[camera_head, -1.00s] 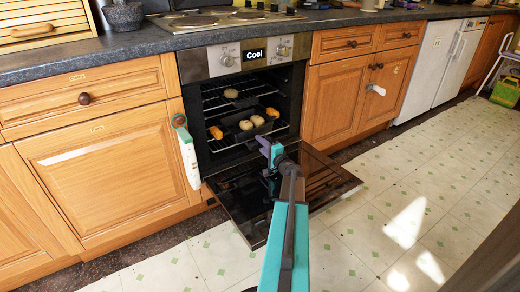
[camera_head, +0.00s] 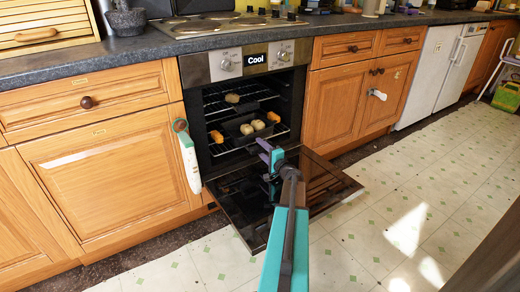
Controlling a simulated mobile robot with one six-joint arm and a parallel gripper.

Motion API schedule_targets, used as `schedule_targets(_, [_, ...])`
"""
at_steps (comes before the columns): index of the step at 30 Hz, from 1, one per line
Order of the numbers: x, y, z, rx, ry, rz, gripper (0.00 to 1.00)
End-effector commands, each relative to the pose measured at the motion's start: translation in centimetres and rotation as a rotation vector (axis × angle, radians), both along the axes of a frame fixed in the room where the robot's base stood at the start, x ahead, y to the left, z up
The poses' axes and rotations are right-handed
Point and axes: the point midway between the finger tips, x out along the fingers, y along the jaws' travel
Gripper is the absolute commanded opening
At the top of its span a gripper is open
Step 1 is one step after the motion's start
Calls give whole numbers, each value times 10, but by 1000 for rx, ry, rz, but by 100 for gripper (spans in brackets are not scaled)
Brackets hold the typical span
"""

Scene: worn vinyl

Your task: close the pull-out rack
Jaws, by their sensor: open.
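The pull-out rack (camera_head: 223,148) is a wire shelf low in the open oven (camera_head: 300,92). A dark tray with two pale rolls (camera_head: 252,127) stands on it, with orange pieces (camera_head: 217,136) (camera_head: 273,116) to either side. My gripper (camera_head: 270,154) has purple fingers and is open, above the lowered oven door and near the rack's front right. My gripper and arm hide part of the door. I cannot tell whether the fingers touch the rack or how far out it stands.
The glass oven door (camera_head: 325,190) hangs open, jutting over the tiled floor. An upper shelf holds one roll (camera_head: 232,98). A white-and-green object (camera_head: 187,155) hangs on the cabinet at left. The floor at right (camera_head: 390,200) is clear.

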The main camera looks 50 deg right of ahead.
Motion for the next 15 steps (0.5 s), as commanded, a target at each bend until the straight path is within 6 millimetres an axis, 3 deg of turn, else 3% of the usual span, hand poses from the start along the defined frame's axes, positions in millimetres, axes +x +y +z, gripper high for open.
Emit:
schedule_targets(8, [-24,10,2,0,1,-3,42])
schedule_targets(15, [-57,24,3,1,1,-1,42])
